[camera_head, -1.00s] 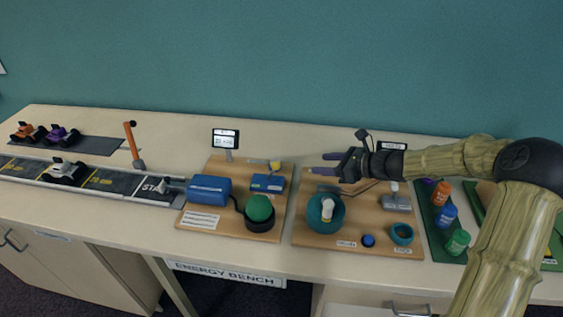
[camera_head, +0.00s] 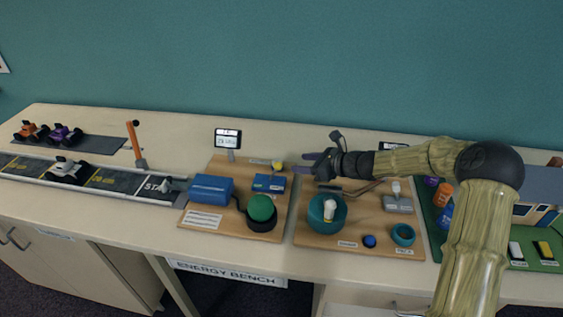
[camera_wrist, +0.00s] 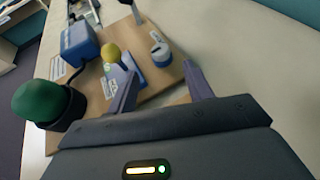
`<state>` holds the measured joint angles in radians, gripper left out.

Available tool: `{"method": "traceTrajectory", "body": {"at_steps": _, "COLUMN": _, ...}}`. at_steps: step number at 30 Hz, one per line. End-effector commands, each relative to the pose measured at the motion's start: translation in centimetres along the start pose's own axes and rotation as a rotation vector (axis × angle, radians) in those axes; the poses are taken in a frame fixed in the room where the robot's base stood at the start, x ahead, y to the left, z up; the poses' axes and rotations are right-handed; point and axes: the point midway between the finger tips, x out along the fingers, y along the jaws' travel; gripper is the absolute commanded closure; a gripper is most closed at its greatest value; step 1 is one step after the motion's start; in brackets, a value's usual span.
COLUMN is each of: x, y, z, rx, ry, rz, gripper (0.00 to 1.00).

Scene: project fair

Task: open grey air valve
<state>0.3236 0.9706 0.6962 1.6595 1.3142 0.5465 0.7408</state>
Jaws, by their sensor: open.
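A small round grey piece with a dark mark on its top (camera_wrist: 160,52), which looks like the grey air valve, stands on the left wooden board beyond my fingertips in the wrist view. In the head view a small pale grey part (camera_head: 258,162) shows at that board's back edge, too small to read. My gripper (camera_head: 301,164) is open and empty, just right of this part and the yellow ball (camera_head: 278,165). In the wrist view its two fingers (camera_wrist: 163,84) are apart, with the grey piece ahead between them. Whether the valve is open or closed I cannot tell.
A blue box with the yellow ball (camera_wrist: 111,53) stands left of the grey piece. A green dome (camera_head: 261,207) and a larger blue box (camera_head: 208,188) are nearer the front. A small display (camera_head: 228,137) rises behind the board. The right board holds a teal round piece (camera_head: 326,220).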

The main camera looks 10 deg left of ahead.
Motion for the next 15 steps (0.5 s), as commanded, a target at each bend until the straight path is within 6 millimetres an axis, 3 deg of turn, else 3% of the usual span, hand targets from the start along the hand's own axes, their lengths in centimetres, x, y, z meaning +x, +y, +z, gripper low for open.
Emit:
{"method": "traceTrajectory", "body": {"at_steps": 9, "x": 5.8, "y": 0.1, "z": 0.0, "rx": 0.001, "ry": 0.0, "rz": 0.002, "gripper": 0.49}}
{"method": "traceTrajectory", "body": {"at_steps": 15, "x": 8.5, "y": 0.0, "z": 0.0, "rx": 0.0, "ry": 0.0, "rz": 0.001, "gripper": 0.49}}
